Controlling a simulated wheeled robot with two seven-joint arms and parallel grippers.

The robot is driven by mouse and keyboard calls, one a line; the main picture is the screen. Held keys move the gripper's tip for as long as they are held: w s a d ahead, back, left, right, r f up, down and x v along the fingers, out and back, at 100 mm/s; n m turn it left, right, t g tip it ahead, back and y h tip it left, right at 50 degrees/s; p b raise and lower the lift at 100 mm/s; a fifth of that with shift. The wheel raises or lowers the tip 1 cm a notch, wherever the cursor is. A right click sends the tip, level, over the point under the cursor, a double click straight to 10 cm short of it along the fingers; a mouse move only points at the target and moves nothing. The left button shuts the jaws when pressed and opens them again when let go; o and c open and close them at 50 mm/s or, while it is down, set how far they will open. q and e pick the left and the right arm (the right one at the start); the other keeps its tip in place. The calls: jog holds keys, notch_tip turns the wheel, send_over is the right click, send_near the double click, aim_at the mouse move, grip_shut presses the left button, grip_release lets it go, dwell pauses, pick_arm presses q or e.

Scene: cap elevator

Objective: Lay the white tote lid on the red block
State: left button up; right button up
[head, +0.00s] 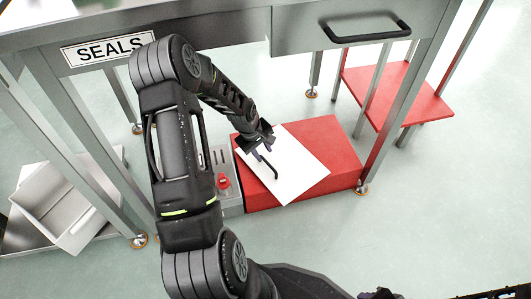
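The white tote lid (301,165) is a flat white panel with a thin black handle (269,168). It lies over the left part of the red block (342,152), turned at an angle to it, with a corner past the block's front edge. Whether it rests fully on the block is hard to tell. My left gripper (261,151) is over the lid's left part, at the upper end of the handle. Its fingers look spread apart; contact with the handle is unclear. My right gripper does not show clearly; only dark parts of mine are at the bottom edge.
A grey unit with a red button (223,181) stands left of the block. A steel bench with a SEALS label (108,50) and a drawer (352,24) hangs above, its legs around. A grey tote (62,205) is tilted at left. A red shelf (400,92) is at right.

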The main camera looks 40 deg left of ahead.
pick_arm(q)
jog(key=shift+s+r, duration=0.15)
jog(key=shift+r, duration=0.3)
dwell(0.5)
jog(key=s+d+f+m+h, duration=0.1)
jog(key=s+d+f+m, duration=0.2)
jog(key=d, duration=0.9)
jog(key=s+d+f+m+h, duration=0.1)
jog(key=d+f+m+h, duration=0.2)
jog(key=d, duration=1)
jog(key=s+d+f+m+g, duration=0.1)
jog(key=s+d+f+m, duration=0.1)
jog(key=s+d+m, duration=0.5)
jog(key=s+d, duration=0.3)
jog(key=s, duration=0.2)
jog(key=shift+s+d+g+y, duration=0.15)
jog(key=shift+g+y, duration=0.25)
